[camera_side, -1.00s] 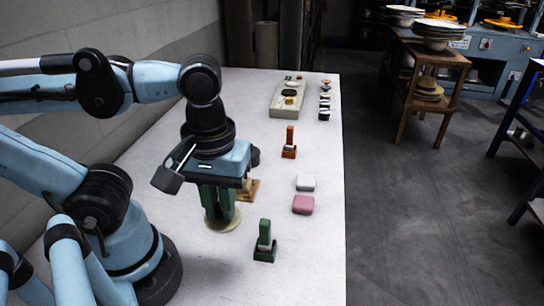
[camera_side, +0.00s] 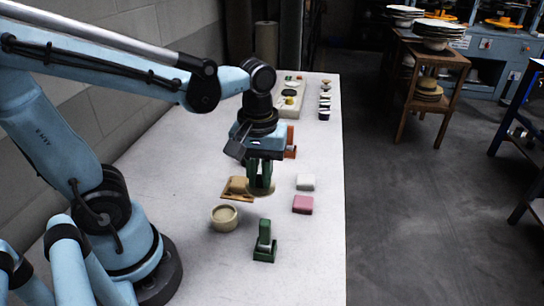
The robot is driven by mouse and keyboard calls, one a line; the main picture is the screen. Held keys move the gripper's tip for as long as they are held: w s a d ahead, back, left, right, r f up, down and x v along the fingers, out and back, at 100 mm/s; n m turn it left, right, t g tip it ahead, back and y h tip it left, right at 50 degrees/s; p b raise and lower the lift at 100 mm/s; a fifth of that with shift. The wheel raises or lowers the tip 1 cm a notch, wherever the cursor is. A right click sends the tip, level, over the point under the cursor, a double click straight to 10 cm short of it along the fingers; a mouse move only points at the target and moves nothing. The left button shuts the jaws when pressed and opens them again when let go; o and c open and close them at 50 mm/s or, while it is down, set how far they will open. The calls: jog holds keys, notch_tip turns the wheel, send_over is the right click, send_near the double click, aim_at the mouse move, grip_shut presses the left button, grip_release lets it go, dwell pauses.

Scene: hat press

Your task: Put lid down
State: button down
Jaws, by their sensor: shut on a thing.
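My gripper (camera_side: 260,180) has green fingers that point straight down over the white table. It is shut on the lid (camera_side: 262,194), a thin beige disc mostly hidden by the fingers. A small round beige pot (camera_side: 224,218) stands open on the table, to the left and nearer the camera than my gripper. I cannot tell whether the lid touches the table or hangs just above it.
A tan block on a wooden base (camera_side: 237,188) lies just left of my gripper. A white block (camera_side: 305,182) and a pink block (camera_side: 302,204) lie to the right. A green stand (camera_side: 265,242) is in front, and an orange one (camera_side: 290,150) is partly hidden behind.

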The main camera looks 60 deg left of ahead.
jog(key=shift+f, duration=4.85)
jog(key=shift+f, duration=0.1)
jog(key=c, duration=1.1)
grip_release()
